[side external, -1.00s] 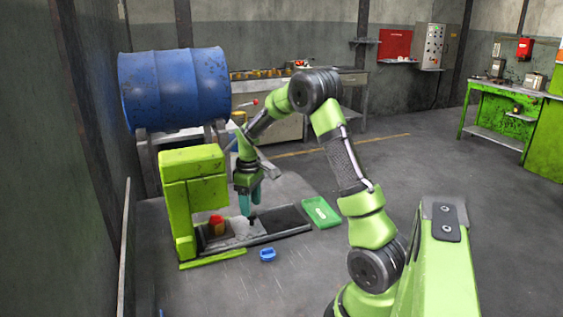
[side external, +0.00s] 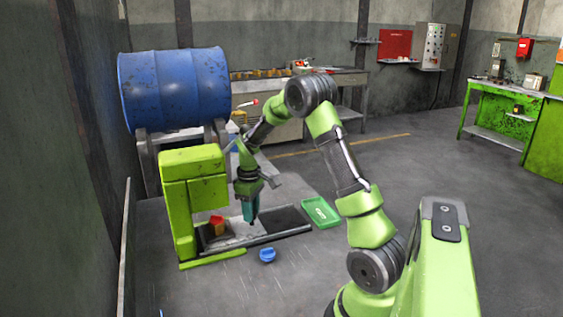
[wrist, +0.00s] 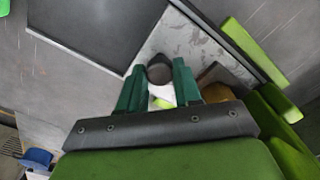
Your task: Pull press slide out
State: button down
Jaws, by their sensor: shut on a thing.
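The green forging press (side external: 190,190) stands on the table. Its light grey slide plate (side external: 238,232) lies in a dark-edged rail and runs out from under the press head; it also shows in the wrist view (wrist: 195,45). A dark round knob (wrist: 159,68) stands up from the plate. My gripper (side external: 251,220) points down over the plate, and its dark green fingers (wrist: 159,80) are shut on the knob, one on each side. A red and yellow block (side external: 217,224) sits at the press end of the slide.
A black recessed area (side external: 285,218) lies at the slide's right end, with a green tray (side external: 321,212) beyond it. A small blue object (side external: 267,255) lies in front of the rail.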

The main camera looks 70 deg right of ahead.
jog(key=s+d, duration=0.9)
jog(key=shift+w, duration=0.1)
jog(key=c, duration=0.8)
grip_release()
notch_tip(320, 180, up, 17)
